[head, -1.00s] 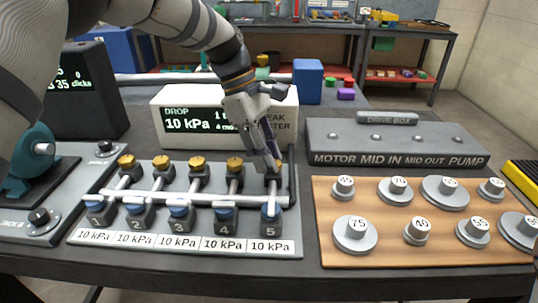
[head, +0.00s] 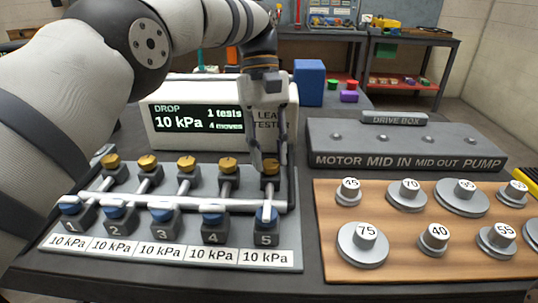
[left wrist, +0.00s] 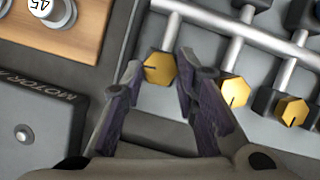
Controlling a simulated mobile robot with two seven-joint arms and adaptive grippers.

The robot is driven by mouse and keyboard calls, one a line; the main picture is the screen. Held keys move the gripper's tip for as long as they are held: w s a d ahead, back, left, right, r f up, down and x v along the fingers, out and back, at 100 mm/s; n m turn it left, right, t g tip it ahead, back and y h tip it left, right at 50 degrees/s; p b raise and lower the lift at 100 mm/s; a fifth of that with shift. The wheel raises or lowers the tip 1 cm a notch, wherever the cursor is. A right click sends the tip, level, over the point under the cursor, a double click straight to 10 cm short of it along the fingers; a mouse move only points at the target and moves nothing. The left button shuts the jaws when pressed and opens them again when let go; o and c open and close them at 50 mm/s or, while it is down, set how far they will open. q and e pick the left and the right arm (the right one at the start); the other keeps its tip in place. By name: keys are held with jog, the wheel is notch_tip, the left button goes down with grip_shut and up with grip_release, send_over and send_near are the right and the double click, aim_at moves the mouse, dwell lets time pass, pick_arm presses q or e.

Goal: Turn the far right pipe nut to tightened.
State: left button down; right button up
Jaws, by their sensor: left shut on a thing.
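The far right pipe nut (head: 270,168) is a brass hexagonal nut at the back right end of the pipe rack, behind the blue valve marked 5 (head: 266,215). My left gripper (head: 270,160) points down on it from above. In the left wrist view the same yellow nut (left wrist: 159,68) sits between the two fingers, which are shut on it. A dark mark line shows on its top. The fingers partly hide the nut in the head view. My right gripper is not in view.
Several more brass nuts (head: 185,160) stand in a row to the left, close to the left fingers. A tester (head: 168,120) stands behind, reading 10 kPa. A drive box (head: 400,146) and a wooden board (head: 400,225) with round weights lie to the right.

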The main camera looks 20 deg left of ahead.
pick_arm(q)
jog(key=shift+d+f+m, duration=0.1)
jog(key=shift+f+m, duration=0.05)
jog(key=shift+m, duration=0.45)
jog(key=shift+g, duration=0.3)
jog(key=c, duration=1.2)
grip_release()
jog(key=shift+c, duration=0.2)
jog(key=shift+r, duration=0.2)
